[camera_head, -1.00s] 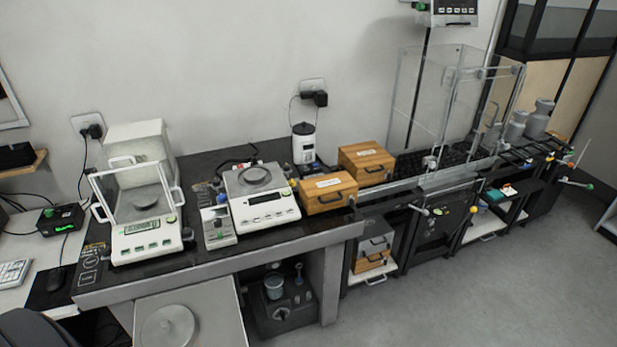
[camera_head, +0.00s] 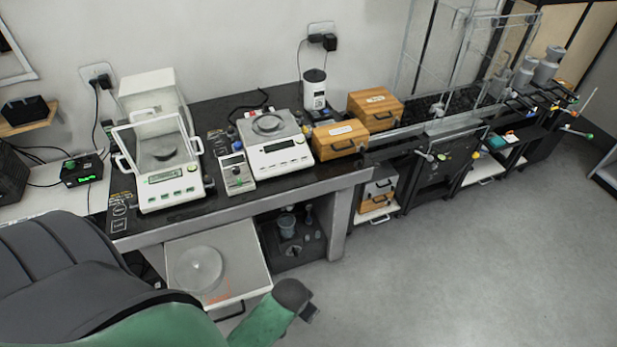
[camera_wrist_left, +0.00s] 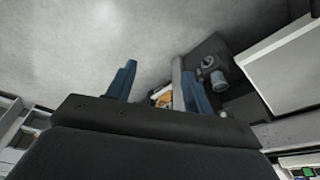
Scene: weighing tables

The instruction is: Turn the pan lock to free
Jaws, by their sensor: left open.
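I cannot tell for certain which part is the pan lock. A large glass-cased balance (camera_head: 440,175) at the right has a dark front with small levers. My green left arm (camera_head: 265,320) reaches in low in the head view, well apart from the balances. My right gripper is out of view.
Two wooden boxes (camera_head: 340,140) (camera_head: 375,110) stand right of the flat balance. A dark device (camera_head: 292,245) sits under the table. Open grey floor (camera_head: 470,270) lies at the right front.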

